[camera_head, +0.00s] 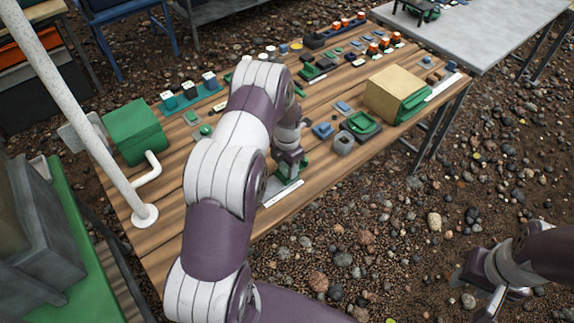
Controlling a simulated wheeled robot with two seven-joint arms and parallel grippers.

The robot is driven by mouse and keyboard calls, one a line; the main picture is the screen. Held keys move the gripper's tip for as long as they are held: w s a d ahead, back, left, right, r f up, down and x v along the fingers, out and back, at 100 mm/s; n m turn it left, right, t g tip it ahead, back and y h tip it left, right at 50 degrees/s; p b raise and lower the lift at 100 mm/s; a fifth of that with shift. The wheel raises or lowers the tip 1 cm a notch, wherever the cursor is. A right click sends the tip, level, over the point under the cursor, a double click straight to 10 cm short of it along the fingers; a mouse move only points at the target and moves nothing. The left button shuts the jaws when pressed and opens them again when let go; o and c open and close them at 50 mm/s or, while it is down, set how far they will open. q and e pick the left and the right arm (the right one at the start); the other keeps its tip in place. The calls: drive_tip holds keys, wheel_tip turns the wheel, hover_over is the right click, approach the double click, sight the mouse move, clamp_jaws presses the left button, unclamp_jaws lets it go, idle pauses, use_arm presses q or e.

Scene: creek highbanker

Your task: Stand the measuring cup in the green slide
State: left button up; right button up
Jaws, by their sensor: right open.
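My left gripper (289,161) points down at the table's front edge, right over a green piece (294,173) with a white strip along its front. This may be the green slide. The arm and gripper cover part of it, and I cannot see whether the jaws are open or what is between them. I cannot pick out the measuring cup for certain; a small grey cup-like block (343,144) stands to the right of the gripper. My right gripper (480,290) is open and empty, low at the right over the gravel, away from the table.
Right of the grey block lie a green tray (363,125) and a tan box (391,96) beside another green piece. A green box (136,131) and white pipe (150,172) stand at the left. Small parts fill the back of the wooden table (235,228). A grey table (480,35) stands behind.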

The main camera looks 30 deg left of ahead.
use_arm(q)
drive_tip(key=o, duration=0.4)
drive_tip(key=shift+s+d+f, duration=0.1)
drive_tip(key=shift+s+f, duration=0.35)
drive_tip(key=shift+f, duration=0.15)
drive_tip(key=shift+c, duration=0.2)
drive_tip(key=shift+f, duration=0.1)
drive_tip(key=shift+r+p, duration=0.4)
drive_tip(key=shift+r, duration=0.15)
drive_tip(key=r+p, duration=0.1)
drive_tip(key=r, duration=0.1)
drive_tip(key=r+p, duration=0.4)
drive_tip(key=r, duration=0.1)
drive_tip(key=shift+w, duration=0.4)
